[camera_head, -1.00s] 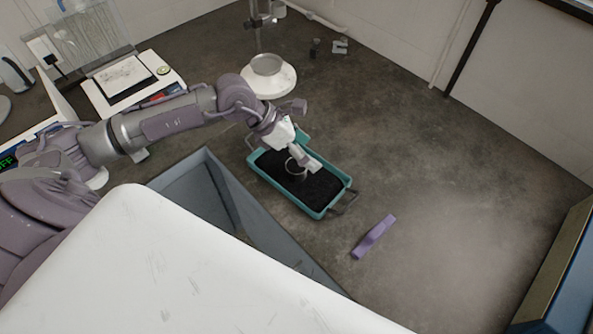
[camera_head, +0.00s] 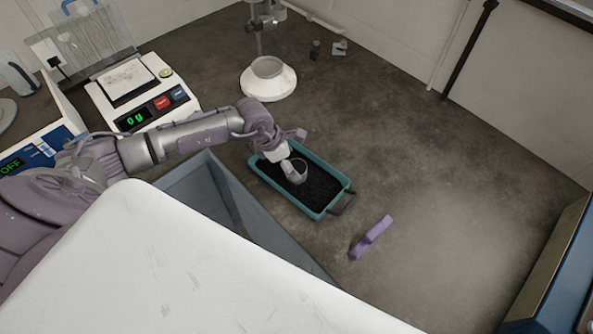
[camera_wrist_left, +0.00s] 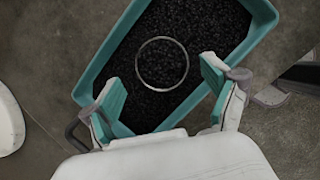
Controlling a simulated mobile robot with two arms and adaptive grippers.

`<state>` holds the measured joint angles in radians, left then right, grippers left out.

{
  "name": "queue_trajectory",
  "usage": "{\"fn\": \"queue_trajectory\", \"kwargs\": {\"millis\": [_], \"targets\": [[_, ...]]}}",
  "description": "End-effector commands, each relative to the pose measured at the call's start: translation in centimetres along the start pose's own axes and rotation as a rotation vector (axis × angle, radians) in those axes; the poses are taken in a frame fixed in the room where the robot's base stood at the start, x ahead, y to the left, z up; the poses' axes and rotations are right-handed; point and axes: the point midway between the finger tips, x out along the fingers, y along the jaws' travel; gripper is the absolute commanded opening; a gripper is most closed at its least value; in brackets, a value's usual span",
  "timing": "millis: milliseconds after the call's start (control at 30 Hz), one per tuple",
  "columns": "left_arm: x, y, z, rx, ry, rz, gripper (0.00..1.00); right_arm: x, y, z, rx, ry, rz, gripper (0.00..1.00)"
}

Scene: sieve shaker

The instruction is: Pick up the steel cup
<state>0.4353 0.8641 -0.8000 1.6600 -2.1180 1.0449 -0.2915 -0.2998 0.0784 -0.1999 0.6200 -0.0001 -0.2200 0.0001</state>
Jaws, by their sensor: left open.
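The steel cup (camera_head: 299,174) sits in a teal tray (camera_head: 320,213) filled with black granules. In the left wrist view the cup shows as a thin round rim (camera_wrist_left: 163,38) with granules visible inside it. My left gripper (camera_head: 288,165) is over the tray, close to the cup on its left side in the head view. In the left wrist view its two teal-padded fingers (camera_wrist_left: 163,85) are spread wide, with the cup's rim beyond and between them. I cannot tell whether a finger touches the cup. My right gripper is not in view.
A purple object (camera_head: 371,237) lies right of the tray. A white-based stand (camera_head: 268,84) is behind it. A scale (camera_head: 140,100) reading 0 stands at the left. A grey bin (camera_head: 205,190) and white surface (camera_head: 150,260) are in front.

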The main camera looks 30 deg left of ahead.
Motion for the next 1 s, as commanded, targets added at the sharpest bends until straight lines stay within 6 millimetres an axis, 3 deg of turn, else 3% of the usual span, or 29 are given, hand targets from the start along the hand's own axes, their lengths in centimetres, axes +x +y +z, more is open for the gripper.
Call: {"fn": "queue_trajectory", "kwargs": {"millis": [100,267,567,900,1000], "targets": [[1.5,-0.5,0.2,-0.003,0.000,-0.005,0.87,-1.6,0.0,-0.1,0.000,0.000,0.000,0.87],[3.6,-0.4,0.1,-0.002,-0.001,-0.002,0.87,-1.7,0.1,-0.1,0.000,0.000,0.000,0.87],[4.1,-0.3,0.0,0.000,-0.001,-0.001,0.85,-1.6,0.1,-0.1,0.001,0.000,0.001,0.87],[4.0,-0.3,0.1,0.000,-0.001,-0.001,0.28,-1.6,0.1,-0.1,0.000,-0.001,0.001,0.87],[4.0,-0.3,0.1,0.000,-0.002,-0.001,0.16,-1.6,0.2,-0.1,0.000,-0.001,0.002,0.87]]}}
